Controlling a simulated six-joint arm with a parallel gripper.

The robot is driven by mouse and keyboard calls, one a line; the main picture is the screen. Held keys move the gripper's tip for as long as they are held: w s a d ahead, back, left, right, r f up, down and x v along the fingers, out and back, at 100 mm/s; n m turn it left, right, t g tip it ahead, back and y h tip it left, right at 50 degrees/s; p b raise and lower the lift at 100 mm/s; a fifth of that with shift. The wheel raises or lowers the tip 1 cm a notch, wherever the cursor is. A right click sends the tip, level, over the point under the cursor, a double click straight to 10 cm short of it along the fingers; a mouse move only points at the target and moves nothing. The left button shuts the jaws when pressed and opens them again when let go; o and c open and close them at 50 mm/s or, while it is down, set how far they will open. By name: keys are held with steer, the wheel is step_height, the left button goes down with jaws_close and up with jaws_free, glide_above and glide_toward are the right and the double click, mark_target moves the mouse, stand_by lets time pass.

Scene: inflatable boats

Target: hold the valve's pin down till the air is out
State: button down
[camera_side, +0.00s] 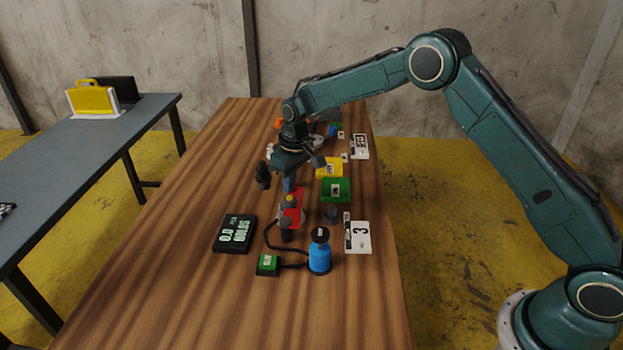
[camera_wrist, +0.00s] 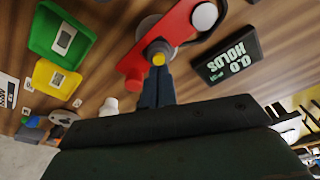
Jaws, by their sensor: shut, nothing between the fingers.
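The valve is a red, elongated body (camera_side: 295,212) on the wooden table, below my gripper in the side view. In the wrist view the red body (camera_wrist: 181,24) runs diagonally, with a small yellow pin (camera_wrist: 158,59) on a grey round part. My gripper (camera_side: 288,188) points down with its blue fingers shut and empty. In the wrist view the fingertips (camera_wrist: 156,71) end right by the yellow pin; I cannot tell whether they touch it.
A blue bottle (camera_side: 320,254) and a small green-topped box (camera_side: 267,264) stand in front, joined by black hoses. A green bin (camera_side: 336,191), a yellow bin (camera_side: 330,167) and a card marked 3 (camera_side: 358,237) are on the right. The table's left front is clear.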

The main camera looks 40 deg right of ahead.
mark_target(291, 198)
steer(key=shift+r, duration=1.5)
steer(key=shift+r, duration=0.15)
steer(key=shift+s+r, duration=0.1)
steer(key=shift+r, duration=0.25)
steer(key=s+d+r+m+t, duration=0.1)
steer(key=s+d+r, duration=0.1)
steer(key=s+r, duration=0.7)
steer(key=s+d+r+t, duration=0.1)
steer(key=s+d+r, duration=0.1)
steer(key=s+r, duration=0.75)
steer(key=s+d+m+t, duration=0.1)
steer(key=s+d+m, duration=0.1)
steer(key=s, duration=2.1)
steer(key=shift+s+d+f+t, duration=0.15)
steer(key=shift+f+t, duration=0.05)
steer(key=shift+t, duration=0.2)
